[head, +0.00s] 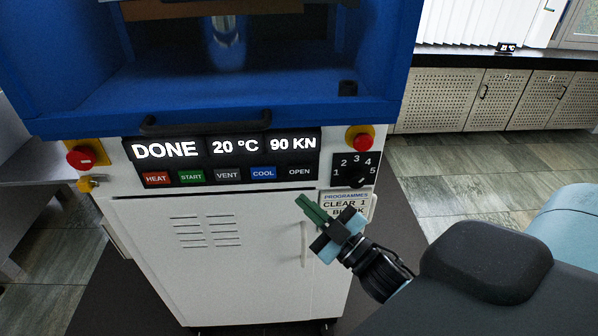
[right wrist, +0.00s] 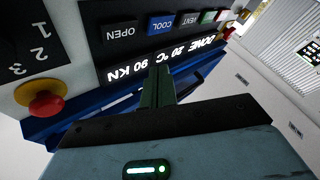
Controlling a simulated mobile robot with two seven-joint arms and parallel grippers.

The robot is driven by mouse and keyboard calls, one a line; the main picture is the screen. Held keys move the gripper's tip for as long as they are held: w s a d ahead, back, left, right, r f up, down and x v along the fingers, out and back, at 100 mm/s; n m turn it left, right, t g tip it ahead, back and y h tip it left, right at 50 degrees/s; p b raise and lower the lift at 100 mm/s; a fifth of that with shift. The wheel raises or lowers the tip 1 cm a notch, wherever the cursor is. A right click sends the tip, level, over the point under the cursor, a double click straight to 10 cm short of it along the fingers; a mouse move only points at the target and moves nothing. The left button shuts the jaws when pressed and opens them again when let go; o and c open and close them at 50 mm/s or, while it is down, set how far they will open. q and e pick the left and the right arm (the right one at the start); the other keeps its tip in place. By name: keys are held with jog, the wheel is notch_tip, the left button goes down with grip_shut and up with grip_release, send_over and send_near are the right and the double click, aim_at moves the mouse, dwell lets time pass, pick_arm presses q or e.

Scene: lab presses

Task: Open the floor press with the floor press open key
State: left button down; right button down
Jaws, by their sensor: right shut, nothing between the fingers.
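The floor press (head: 262,117) is blue on top with a white front panel. Its display (head: 220,148) reads DONE, 20 °C and 90 KN. The black OPEN key (head: 299,172) is the rightmost in the key row and also shows in the right wrist view (right wrist: 120,33). My right gripper (head: 305,204) is shut and empty, its green fingers pointing at the panel just below the OPEN key in the head view. In the right wrist view the fingertips (right wrist: 158,72) overlap the display's edge. Contact with the panel cannot be told. My left gripper is out of view.
HEAT (head: 157,179), START (head: 191,176), VENT (head: 227,174) and COOL (head: 263,173) keys sit left of OPEN. A red stop button (head: 361,139) and a programme dial (head: 356,172) are to the right. A black handle bar (head: 205,123) runs above the display.

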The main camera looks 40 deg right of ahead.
aim_at(290, 170)
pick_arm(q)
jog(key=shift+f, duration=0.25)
pick_arm(e)
jog(key=w+d, duration=0.3)
jog(key=w, duration=0.2)
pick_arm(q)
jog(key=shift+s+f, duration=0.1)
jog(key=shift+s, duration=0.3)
pick_arm(e)
jog(key=shift+d, duration=0.1)
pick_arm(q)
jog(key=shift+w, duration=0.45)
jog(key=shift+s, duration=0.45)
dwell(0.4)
pick_arm(e)
jog(key=shift+w, duration=0.15)
jog(key=shift+w+d, duration=0.2)
jog(key=shift+w, duration=0.05)
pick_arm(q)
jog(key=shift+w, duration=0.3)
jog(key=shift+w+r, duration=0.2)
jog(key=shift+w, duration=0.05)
